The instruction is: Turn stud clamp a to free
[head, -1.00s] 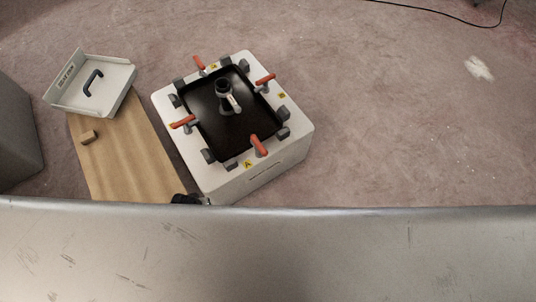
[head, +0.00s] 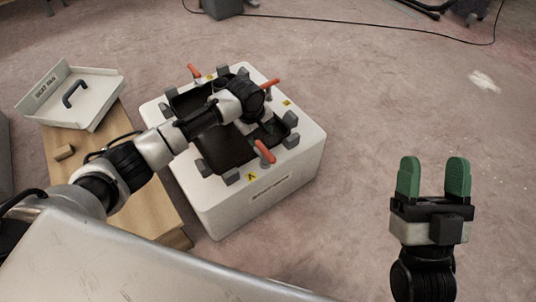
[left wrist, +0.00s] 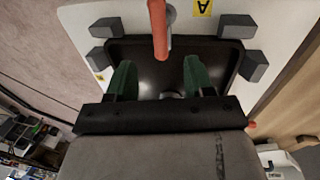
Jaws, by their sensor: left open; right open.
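Stud clamp a is the red-handled lever (head: 264,151) beside the yellow "A" label (head: 251,176) on the near side of the white box (head: 230,205). In the left wrist view its red handle (left wrist: 158,28) points inward over the black recess, with the "A" label (left wrist: 203,8) beside its grey pivot. My left gripper (left wrist: 160,77) is open and empty over the recess; the handle's end lies just ahead of the gap between its green fingers, apart from them. In the head view my own arm hides these fingers. My right gripper (head: 433,178) is open and empty, away to the right.
Other red levers (head: 194,71) (head: 270,83) and grey blocks (head: 290,119) stand around the recess. A wooden bench (head: 95,147) at left holds a grey tray with a dark handle (head: 74,93) and a small wooden block (head: 65,152). The floor at right is clear.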

